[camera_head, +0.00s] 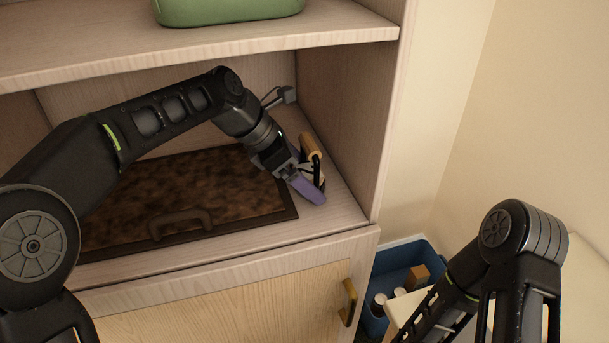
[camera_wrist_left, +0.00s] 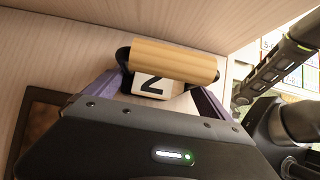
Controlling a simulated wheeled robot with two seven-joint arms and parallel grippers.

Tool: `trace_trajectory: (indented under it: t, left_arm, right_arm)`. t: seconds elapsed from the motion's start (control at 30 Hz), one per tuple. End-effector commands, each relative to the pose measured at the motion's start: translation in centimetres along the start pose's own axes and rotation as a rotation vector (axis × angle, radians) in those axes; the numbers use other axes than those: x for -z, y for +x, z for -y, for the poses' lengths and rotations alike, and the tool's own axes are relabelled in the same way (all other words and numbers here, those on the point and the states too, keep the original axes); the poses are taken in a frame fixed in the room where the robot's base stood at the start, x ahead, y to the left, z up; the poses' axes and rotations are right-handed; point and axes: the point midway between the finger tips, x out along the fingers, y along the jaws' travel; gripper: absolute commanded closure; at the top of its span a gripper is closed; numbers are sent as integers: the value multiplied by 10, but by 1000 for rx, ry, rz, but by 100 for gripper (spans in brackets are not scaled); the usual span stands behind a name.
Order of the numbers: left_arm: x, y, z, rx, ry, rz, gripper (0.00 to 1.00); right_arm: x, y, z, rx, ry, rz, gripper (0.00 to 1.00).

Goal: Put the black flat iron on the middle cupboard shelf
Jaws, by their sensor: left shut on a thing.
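The black flat iron with its wooden handle (camera_head: 311,147) is at the right end of the middle cupboard shelf (camera_head: 345,212), near the side wall. My left gripper (camera_head: 308,186), with purple fingers, is shut on it. In the left wrist view the handle (camera_wrist_left: 175,60) lies across between the two fingers, and most of the black body is hidden. The iron is at or just above the shelf board; I cannot tell whether it touches. My right arm shows at the lower right, but its gripper is out of view.
A brown mottled case or tray (camera_head: 200,190) with a dark handle fills the shelf to the left. A green case (camera_head: 225,10) lies on the shelf above. Below are a closed cupboard door (camera_head: 235,308) and a blue bin (camera_head: 408,252) with items. A white tag marked 2 (camera_wrist_left: 152,85) shows behind the handle.

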Motion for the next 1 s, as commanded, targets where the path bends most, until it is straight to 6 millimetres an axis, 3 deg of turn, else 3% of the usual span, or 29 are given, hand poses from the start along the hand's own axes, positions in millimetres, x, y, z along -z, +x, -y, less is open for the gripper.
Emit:
trace_trajectory:
  t: [0.07,0.1,0.2,0.47,0.73,1.0]
  left_arm:
    - [0,1,1,3,0,-2,79]
    - [2,2,1,5,-1,-5,5]
    - [2,2,1,5,-1,-5,0]
    - [1,0,1,4,-1,-4,0]
    - [0,-30,0,0,-1,-2,0]
    - [52,-64,-1,-1,-5,-3,0]
  right_arm:
    - [0,0,0,0,0,0,64]
    - [0,0,0,0,0,0,64]
    - [0,0,0,0,0,0,64]
    - [0,0,0,0,0,0,64]
    - [0,-3,1,0,0,0,64]
    - [0,5,-2,0,0,0,64]
